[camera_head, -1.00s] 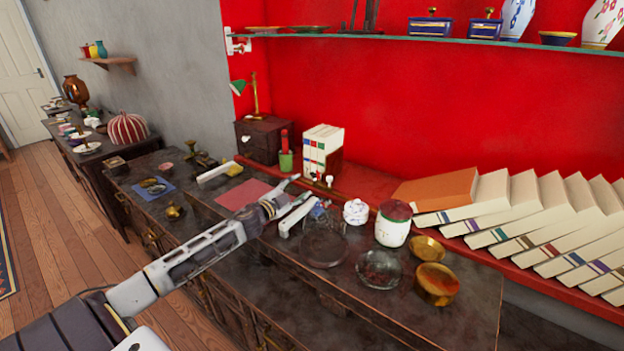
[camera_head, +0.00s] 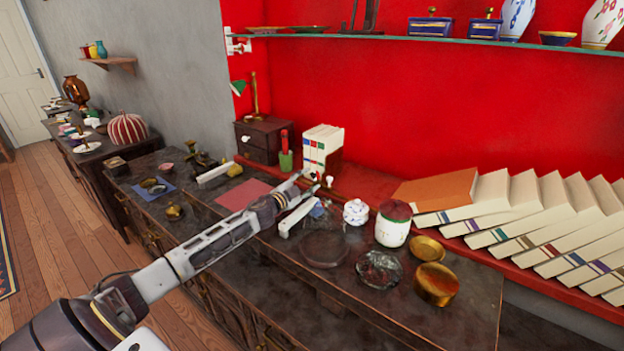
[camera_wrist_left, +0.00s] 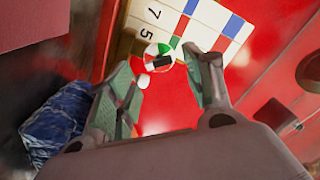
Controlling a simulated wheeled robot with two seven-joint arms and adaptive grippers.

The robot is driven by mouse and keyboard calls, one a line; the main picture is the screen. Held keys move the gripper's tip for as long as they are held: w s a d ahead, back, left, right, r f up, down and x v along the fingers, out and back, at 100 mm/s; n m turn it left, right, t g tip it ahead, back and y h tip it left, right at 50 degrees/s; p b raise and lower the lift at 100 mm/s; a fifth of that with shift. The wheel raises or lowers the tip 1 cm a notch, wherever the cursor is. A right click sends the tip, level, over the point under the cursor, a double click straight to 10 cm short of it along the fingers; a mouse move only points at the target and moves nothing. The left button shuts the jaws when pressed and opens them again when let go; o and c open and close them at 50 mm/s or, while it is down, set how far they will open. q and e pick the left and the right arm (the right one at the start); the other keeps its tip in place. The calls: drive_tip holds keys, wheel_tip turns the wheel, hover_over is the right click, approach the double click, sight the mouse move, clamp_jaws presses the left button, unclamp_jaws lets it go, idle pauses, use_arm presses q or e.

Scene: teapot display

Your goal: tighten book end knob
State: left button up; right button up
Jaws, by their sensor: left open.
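Upright white books (camera_head: 322,142) with coloured spine labels stand on the red ledge, beside a dark reddish-brown book end (camera_head: 335,162). A small pale knob (camera_head: 329,181) shows low in front of them. My left gripper (camera_head: 312,183) is open near it, partly hiding that spot. In the left wrist view, a round knob (camera_wrist_left: 158,56) with green, white, red and dark patches shows between my open fingertips (camera_wrist_left: 164,66), slightly beyond them. A small white tip (camera_wrist_left: 143,81) is close to the left finger. I cannot tell whether either finger touches. My right gripper is not in view.
Leaning books (camera_head: 530,220) fill the right ledge. A blue crumpled-looking object (camera_wrist_left: 55,122) is beside my left finger.

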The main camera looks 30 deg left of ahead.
sight(313, 177)
use_arm(q)
drive_tip(key=shift+w+d, duration=0.15)
drive_tip(key=shift+w, duration=1.6)
drive_tip(key=c, duration=1)
